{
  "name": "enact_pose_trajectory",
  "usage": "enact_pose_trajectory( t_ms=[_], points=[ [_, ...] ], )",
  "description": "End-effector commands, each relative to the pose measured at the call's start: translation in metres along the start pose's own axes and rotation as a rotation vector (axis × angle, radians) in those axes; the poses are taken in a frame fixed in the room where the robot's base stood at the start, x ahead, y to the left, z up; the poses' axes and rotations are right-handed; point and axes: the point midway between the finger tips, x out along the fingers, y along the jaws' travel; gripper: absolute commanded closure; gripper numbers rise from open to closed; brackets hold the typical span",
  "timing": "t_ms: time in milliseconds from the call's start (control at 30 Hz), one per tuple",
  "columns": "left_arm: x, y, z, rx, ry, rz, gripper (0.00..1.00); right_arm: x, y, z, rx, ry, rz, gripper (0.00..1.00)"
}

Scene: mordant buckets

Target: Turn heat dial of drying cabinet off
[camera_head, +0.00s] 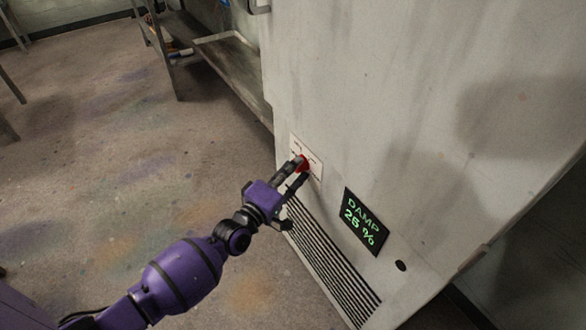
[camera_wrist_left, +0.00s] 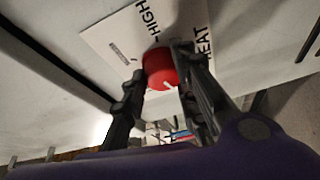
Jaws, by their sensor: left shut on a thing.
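The drying cabinet (camera_head: 375,95) is a large pale grey, stained box filling the right of the head view. Its red heat dial (camera_head: 303,163) sits on a white label plate (camera_head: 316,168) low on the front. My left gripper (camera_head: 299,172) reaches in from the left and is shut on the dial. In the left wrist view the red dial (camera_wrist_left: 160,68) lies between the two dark fingers (camera_wrist_left: 160,80). The words HIGH and HEAT show on the plate there (camera_wrist_left: 115,40). The dial's exact setting is hard to tell. My right gripper is not in view.
A slatted vent (camera_head: 330,262) and a small dark round spot (camera_head: 401,266) are below. A metal shelf rack (camera_head: 232,65) stands behind, left of the cabinet. The stained floor (camera_head: 100,150) at left is mostly clear.

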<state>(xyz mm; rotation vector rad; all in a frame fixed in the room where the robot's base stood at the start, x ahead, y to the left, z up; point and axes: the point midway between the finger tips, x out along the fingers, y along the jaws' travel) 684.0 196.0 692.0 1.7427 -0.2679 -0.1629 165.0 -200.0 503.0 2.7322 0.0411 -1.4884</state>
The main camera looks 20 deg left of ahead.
Motion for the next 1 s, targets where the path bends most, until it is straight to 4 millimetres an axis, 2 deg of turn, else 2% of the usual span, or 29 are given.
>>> enact_pose_trajectory(
  t_ms=[33, 267, 300, 367, 867, 1000],
  points=[
    [0.004, 0.011, -0.002, -0.003, 0.005, 0.022, 0.99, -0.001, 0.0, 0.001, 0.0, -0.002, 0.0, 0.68],
    [0.004, 0.011, -0.002, -0.002, 0.006, 0.023, 0.99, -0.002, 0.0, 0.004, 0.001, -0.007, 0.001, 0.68],
    [0.004, 0.011, -0.003, -0.002, 0.006, 0.023, 0.69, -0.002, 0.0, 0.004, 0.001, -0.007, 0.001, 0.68],
    [0.004, 0.011, -0.003, -0.001, 0.006, 0.023, 0.61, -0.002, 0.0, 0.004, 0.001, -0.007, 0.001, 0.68],
    [0.001, 0.005, -0.002, 0.001, 0.004, 0.011, 0.6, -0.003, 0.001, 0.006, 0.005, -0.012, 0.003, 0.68],
    [-0.01, 0.003, -0.002, 0.0, 0.004, 0.008, 0.6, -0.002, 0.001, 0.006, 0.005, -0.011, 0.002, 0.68]
  ],
)
